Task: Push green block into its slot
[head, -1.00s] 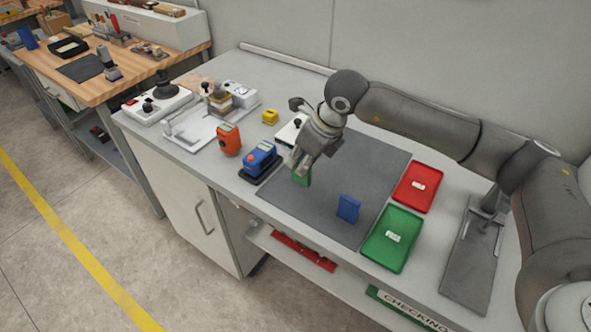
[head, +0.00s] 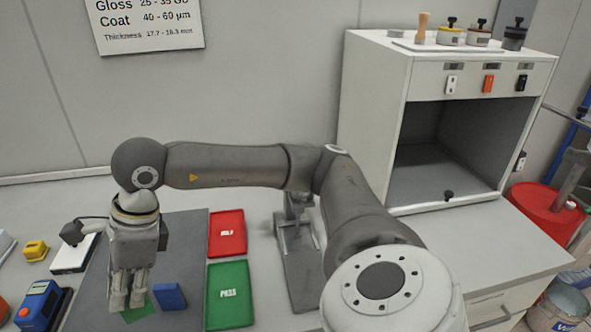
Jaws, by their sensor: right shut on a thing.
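My right gripper (head: 126,302) points down over the grey mat (head: 186,232) and is shut on a green block (head: 140,308). Its fingers cover part of the block. I cannot tell whether the block touches the mat. A blue block (head: 170,296) is on the mat just right of the green one. I cannot make out a slot for the green block. My left gripper is out of view.
A red tray (head: 227,249) and a green tray marked PASS (head: 212,318) are right of the mat. A dark stand (head: 299,265) is farther right. A white open-fronted cabinet (head: 376,110) is at the back. Blue (head: 38,304) and yellow (head: 36,250) devices are at the left.

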